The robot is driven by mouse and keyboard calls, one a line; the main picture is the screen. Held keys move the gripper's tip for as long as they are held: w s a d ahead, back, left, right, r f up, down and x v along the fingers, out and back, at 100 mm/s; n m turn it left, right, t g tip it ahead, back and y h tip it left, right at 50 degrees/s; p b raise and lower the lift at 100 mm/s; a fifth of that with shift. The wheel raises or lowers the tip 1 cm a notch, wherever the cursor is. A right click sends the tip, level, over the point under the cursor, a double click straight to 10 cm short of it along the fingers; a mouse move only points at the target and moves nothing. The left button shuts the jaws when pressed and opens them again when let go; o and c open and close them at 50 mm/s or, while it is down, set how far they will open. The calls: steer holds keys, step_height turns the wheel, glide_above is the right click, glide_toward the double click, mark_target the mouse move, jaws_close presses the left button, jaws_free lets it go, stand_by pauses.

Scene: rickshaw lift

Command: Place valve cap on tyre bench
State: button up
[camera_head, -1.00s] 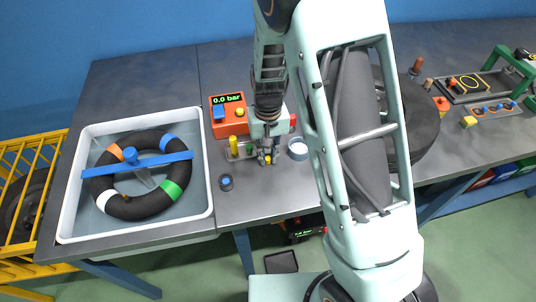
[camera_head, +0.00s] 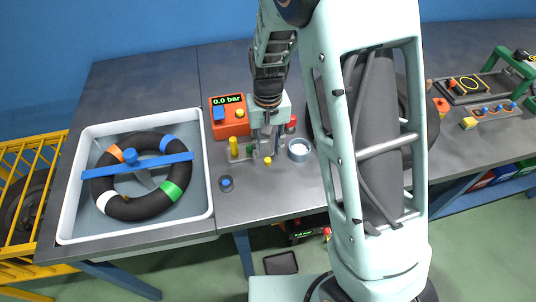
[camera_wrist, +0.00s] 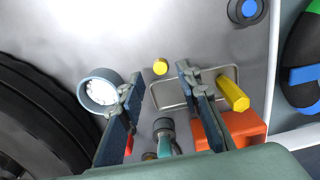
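The small yellow valve cap (camera_head: 267,160) stands on the grey tyre bench (camera_head: 262,203), just beside a shallow metal tray. In the wrist view the cap (camera_wrist: 160,66) shows on bare bench, outside the tray's rim and clear of both fingers. My gripper (camera_head: 268,149) is above it. In the wrist view my gripper (camera_wrist: 160,82) is open and empty, with its two blue-grey fingers well apart.
The metal tray (camera_wrist: 158,97) holds a yellow hexagonal piece (camera_wrist: 233,93). A blue-rimmed cup (camera_head: 299,150), an orange gauge box reading 0.0 bar (camera_head: 228,128) and a dark blue-topped disc (camera_head: 226,183) stand close by. A white tub (camera_head: 75,207) with a tyre is at left.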

mark_target(268, 160)
step_height(268, 160, up, 8)
steer(key=shift+f, duration=0.1)
stand_by(0.5)
